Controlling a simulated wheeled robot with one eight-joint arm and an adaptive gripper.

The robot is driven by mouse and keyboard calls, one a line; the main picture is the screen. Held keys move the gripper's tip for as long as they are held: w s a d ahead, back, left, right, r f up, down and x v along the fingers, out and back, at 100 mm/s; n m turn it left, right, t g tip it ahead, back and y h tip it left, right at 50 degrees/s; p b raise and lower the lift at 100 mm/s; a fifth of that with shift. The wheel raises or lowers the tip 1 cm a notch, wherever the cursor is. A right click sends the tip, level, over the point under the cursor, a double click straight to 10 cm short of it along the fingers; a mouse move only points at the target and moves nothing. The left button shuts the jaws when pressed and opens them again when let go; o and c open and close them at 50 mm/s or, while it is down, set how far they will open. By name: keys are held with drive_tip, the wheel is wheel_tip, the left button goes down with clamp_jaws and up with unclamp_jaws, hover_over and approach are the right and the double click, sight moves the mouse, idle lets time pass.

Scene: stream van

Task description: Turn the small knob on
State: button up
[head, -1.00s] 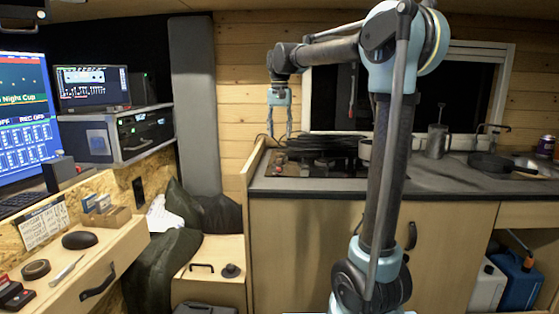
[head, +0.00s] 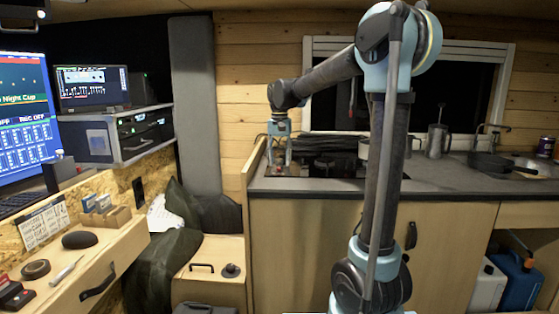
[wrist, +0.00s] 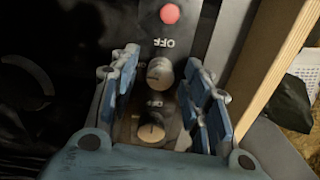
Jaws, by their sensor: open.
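In the wrist view two pale round knobs stand on the dark hob panel (wrist: 192,30), one upper (wrist: 159,72) and one lower (wrist: 151,132). I cannot tell which is the small knob. An upside-down "OFF" label is printed beyond the upper knob. My gripper (wrist: 160,64) is open, its blue-padded fingers on either side of the upper knob, with gaps visible on both sides. The lower knob lies nearer the palm. In the head view my gripper (head: 279,164) points down at the left end of the hob, and the knobs are not clearly visible.
A red button (wrist: 170,14) sits beyond the upper knob. A wooden side panel (wrist: 268,75) rises close to the right in the wrist view.

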drive_tip(key=shift+c, duration=0.3)
clamp_jaws()
drive_tip(key=shift+n, duration=0.6)
drive_tip(key=shift+o, duration=0.3)
unclamp_jaws()
wheel_tip(320, 180, up, 12)
